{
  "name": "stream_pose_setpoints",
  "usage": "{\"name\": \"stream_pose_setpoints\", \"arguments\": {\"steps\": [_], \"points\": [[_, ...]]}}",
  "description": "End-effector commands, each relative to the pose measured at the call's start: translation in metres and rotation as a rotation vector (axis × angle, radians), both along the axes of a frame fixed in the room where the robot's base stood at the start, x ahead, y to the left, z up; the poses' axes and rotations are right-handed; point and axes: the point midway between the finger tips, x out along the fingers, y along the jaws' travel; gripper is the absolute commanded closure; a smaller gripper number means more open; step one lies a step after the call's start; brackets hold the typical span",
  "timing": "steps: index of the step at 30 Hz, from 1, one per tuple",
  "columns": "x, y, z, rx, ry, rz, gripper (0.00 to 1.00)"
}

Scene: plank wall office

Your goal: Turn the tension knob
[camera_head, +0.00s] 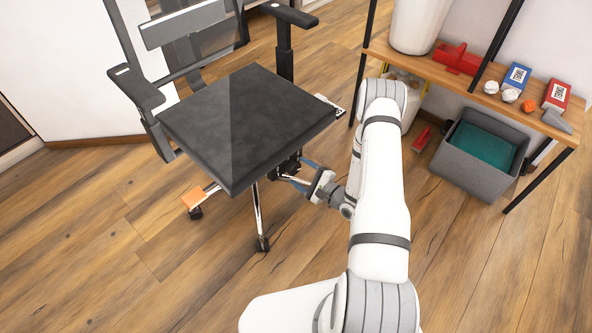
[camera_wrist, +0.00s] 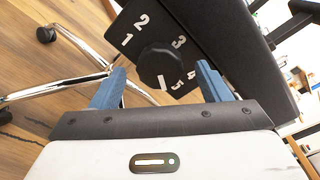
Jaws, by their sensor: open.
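The tension knob (camera_wrist: 159,66) is a dark round knob on a black plate (camera_wrist: 133,22) with white numbers 1 to 5, under the seat of the office chair (camera_head: 245,120). A white mark on the knob points toward the bottom, near the 5. In the wrist view my gripper (camera_wrist: 160,78) is open, with its blue fingers either side of the knob's near part. I cannot tell whether they touch it. In the head view my gripper (camera_head: 296,172) reaches under the seat's right edge, and the knob is hidden there.
A wooden shelf (camera_head: 400,58) at the right holds a white bin (camera_head: 418,22), a red tool (camera_head: 457,58) and small boxes. A grey crate (camera_head: 455,172) stands below it. An orange piece (camera_head: 194,197) lies at the chair's base. The floor in front is clear.

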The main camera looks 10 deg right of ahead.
Motion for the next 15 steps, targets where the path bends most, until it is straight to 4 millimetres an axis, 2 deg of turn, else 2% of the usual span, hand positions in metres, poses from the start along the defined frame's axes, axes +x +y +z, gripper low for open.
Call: {"name": "stream_pose_setpoints", "arguments": {"steps": [3,7,15], "points": [[-0.019,-0.014,0.003,0.002,0.004,-0.006,0.30],[-0.034,-0.024,0.004,0.000,0.002,-0.004,0.30],[-0.046,-0.031,0.004,0.000,0.001,-0.001,0.30]]}}
